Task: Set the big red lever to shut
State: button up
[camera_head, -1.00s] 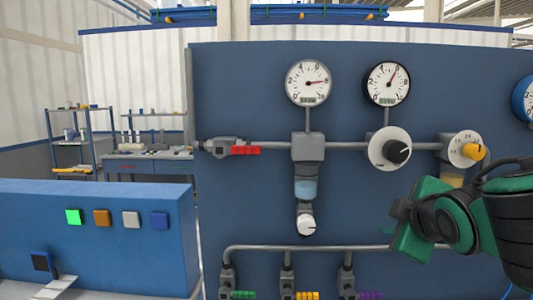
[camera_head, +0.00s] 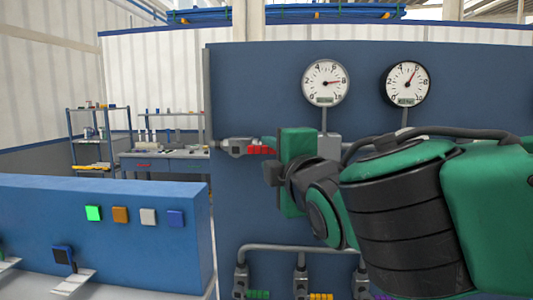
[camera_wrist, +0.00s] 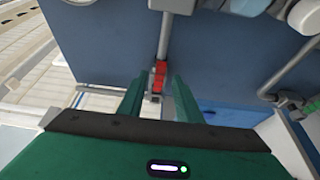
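The big red lever (camera_head: 261,150) is on a grey valve (camera_head: 237,147) at the left end of the panel's upper pipe. Its handle points right, along the pipe line. In the wrist view the red lever (camera_wrist: 159,76) lies beyond and between my gripper's two green fingers. My gripper (camera_wrist: 158,90) is open and empty, with gaps on both sides of the lever. In the head view my green gripper (camera_head: 268,158) is just right of the lever and hides its right end. I cannot tell whether a finger touches it.
The blue panel (camera_head: 240,90) carries two gauges (camera_head: 325,82) (camera_head: 407,82) above my arm. Lower valves with green (camera_head: 257,294) and yellow (camera_head: 320,296) handles are below. A blue console (camera_head: 100,245) with several coloured buttons stands at the left. My arm hides the panel's right middle.

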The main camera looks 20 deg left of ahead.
aim_at(266, 151)
jog(key=shift+x, duration=2.35)
grip_shut()
